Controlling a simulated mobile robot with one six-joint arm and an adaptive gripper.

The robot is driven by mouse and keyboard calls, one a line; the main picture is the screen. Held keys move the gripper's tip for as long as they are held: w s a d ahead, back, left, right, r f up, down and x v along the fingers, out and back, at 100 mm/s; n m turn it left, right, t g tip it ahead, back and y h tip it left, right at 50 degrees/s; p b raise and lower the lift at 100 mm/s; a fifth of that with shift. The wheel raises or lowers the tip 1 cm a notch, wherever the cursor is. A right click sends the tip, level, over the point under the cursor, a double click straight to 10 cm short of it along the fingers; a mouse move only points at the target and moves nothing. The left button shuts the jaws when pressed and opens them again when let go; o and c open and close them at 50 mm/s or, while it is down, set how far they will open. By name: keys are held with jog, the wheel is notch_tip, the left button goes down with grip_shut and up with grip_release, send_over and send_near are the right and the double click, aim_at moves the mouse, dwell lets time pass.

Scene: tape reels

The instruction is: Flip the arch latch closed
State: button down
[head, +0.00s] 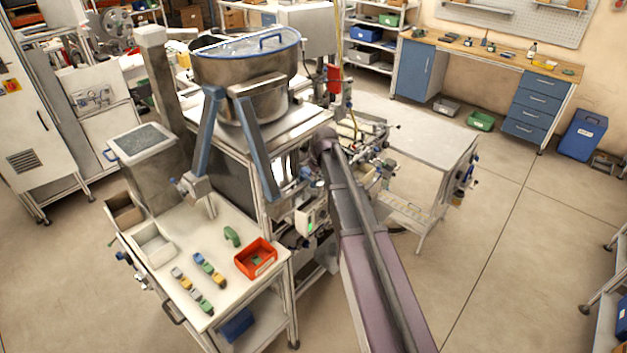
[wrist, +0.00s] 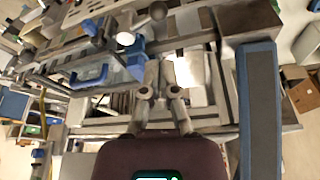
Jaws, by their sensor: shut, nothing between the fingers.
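I cannot single out the arch latch with certainty. In the wrist view, a blue U-shaped piece (wrist: 90,76) sits on a pale, see-through plate left of my gripper. My gripper (wrist: 160,66) is shut and empty, its two fingers together before pale machine parts; I cannot tell whether it touches them. In the head view, a blue two-legged frame (head: 251,135) stands before a steel bowl (head: 245,72) whose clear lid carries a blue handle (head: 279,40). My arm hides part of the machine there, and my gripper is not clearly seen.
A blue-grey bar (wrist: 258,110) stands close to the right of my gripper. A bench (head: 222,283) with a red bin (head: 256,258) and small coloured parts is at front left. A grey side table (head: 420,140) stands right of the machine. The floor to the right is mostly clear.

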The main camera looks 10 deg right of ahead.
aim_at(317, 190)
jog(key=shift+b+x, duration=4.3)
jog(key=shift+x, duration=0.4)
jog(key=shift+a+n, duration=0.1)
jog(key=shift+n, duration=0.2)
jog(key=shift+s+d, duration=0.1)
jog(key=shift+d, duration=0.15)
